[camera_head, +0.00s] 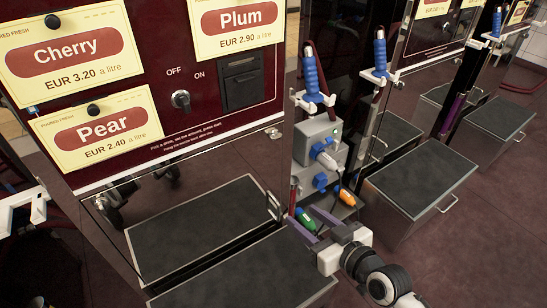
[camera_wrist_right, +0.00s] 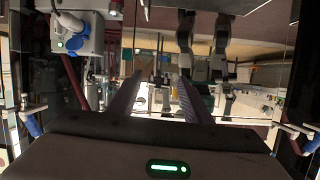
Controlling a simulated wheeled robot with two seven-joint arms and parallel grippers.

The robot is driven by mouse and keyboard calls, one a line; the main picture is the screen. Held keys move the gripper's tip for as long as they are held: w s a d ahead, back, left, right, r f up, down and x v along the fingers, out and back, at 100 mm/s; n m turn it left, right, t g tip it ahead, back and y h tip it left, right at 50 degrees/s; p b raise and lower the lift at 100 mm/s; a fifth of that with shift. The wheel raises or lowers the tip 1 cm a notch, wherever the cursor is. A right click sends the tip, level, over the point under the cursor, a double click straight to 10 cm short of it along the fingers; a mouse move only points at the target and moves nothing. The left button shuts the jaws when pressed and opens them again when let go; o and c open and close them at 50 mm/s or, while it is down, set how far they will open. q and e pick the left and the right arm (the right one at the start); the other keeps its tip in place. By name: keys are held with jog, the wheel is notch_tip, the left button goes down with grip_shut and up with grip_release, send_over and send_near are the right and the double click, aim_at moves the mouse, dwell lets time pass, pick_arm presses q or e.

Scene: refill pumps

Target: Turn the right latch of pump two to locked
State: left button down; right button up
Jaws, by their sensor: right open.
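A dark red pump front (camera_head: 215,95) with Cherry, Pear and Plum labels fills the left of the head view. A small silver latch (camera_head: 274,133) sits at its lower right corner; its exact turn is too small to tell. No pump number is readable. My right gripper (camera_head: 303,217) is below and to the right of this latch, apart from it, in front of the lower cabinet. Its two fingers are spread, and in the right wrist view the gap between them (camera_wrist_right: 160,88) is empty. My left gripper is not in view.
A grey socket box (camera_head: 318,135) with a plug and blue sockets stands right of the pump; it also shows in the wrist view (camera_wrist_right: 88,35). Green (camera_head: 305,219) and orange (camera_head: 345,196) handles are near my gripper. Black-topped steps (camera_head: 425,178) stand on the floor.

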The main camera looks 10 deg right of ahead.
aim_at(279, 137)
jog(key=w+d+r+t+y+b, duration=0.2)
jog(key=w+r+t+b, duration=0.15)
jog(key=w+r, duration=0.65)
jog(key=shift+n, duration=0.4)
jog(key=x, duration=0.3)
jog(key=f+b+x, duration=0.1)
jog(key=x, duration=0.5)
jog(key=shift+w+a+f+b, duration=0.1)
jog(key=shift+w+f+b, duration=0.15)
jog(key=shift+w+b, duration=0.1)
jog(key=shift+w+a, duration=0.15)
jog(key=shift+w, duration=0.05)
jog(key=shift+c, duration=1.1)
jog(key=c, duration=0.8)
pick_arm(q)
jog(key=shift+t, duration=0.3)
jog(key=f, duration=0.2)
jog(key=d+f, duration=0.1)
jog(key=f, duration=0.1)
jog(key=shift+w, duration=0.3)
pick_arm(e)
jog(key=shift+c, duration=0.2)
